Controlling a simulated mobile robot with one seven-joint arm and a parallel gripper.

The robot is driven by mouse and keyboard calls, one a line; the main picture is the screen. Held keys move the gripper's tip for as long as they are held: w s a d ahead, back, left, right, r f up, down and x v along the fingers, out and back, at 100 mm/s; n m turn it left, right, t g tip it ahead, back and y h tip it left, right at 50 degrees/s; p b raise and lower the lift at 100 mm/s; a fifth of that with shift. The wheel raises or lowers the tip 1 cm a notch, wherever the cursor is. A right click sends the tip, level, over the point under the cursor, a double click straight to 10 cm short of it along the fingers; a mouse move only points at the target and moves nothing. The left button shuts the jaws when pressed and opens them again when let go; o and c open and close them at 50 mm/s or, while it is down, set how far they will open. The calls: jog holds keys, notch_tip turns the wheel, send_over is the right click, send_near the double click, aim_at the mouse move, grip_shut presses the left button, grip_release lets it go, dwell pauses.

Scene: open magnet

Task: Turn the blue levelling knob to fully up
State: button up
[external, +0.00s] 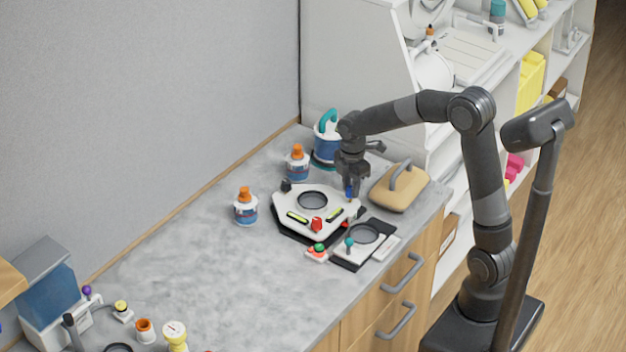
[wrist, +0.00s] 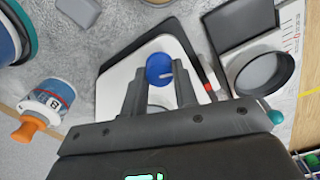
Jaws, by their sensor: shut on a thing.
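The blue levelling knob (external: 349,193) stands at the right rear corner of a white, black-edged levelling plate (external: 284,205) on the grey counter. In the wrist view the knob (wrist: 159,66) is a round blue cap with a pale mark on its face. My gripper (external: 350,187) reaches down from above, with its fingers (wrist: 160,84) on either side of the knob, shut on it. The fingers partly hide the knob's sides. The plate also carries a red knob (external: 317,224), a black knob (external: 286,186) and yellow-green level vials (external: 297,217).
A tan block with a grey handle (external: 398,190) stands close right of my gripper. A magnifier stand with a teal knob (external: 349,243) sits in front. The counter's left middle is clear.

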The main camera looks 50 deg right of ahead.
jog(key=n, duration=0.3)
jog(key=shift+a+n, duration=0.15)
jog(key=shift+n, duration=1.95)
jog(key=shift+w, duration=0.1)
jog(key=o, duration=1)
jog(key=shift+r, duration=0.1)
notch_tip(320, 180, up, 11)
jog(key=shift+f, duration=0.15)
